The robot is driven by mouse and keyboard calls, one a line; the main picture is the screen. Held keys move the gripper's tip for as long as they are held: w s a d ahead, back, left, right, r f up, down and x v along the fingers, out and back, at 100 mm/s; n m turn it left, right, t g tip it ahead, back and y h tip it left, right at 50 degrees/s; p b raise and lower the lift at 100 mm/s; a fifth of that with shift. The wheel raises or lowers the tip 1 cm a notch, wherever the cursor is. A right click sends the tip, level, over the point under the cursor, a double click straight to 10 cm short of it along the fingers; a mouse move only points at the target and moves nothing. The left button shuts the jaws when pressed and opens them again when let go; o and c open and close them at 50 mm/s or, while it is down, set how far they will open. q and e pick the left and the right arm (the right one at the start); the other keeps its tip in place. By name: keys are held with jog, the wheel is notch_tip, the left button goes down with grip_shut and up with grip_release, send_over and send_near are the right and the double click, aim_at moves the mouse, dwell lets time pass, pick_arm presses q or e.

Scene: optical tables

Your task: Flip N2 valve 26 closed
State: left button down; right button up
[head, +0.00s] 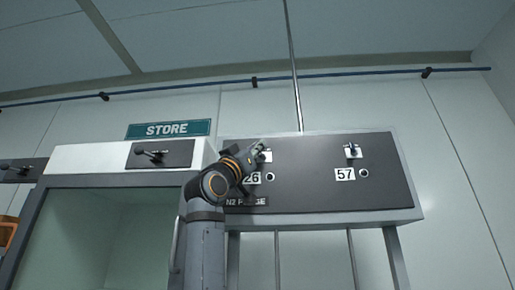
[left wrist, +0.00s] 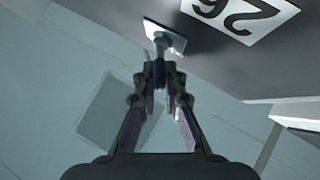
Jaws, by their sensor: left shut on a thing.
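The N2 purge panel (head: 315,190) is a dark board on the wall with two valves. Valve 26 (head: 266,156) is at its upper left, above the label 26 (head: 253,177), and is partly hidden by my left gripper (head: 258,150). The 26 label (left wrist: 240,12) shows upside down there. I cannot tell the lever's exact angle. My right gripper is not in view.
A STORE sign (head: 168,129) and a cabinet with a dark handle plate (head: 160,154) are to the left. A blue pipe (head: 200,86) runs along the wall above.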

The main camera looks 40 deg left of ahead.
pick_arm(q)
jog(key=shift+s+r, duration=0.1)
jog(key=c, duration=1.4)
grip_release()
jog(key=v, duration=1.2)
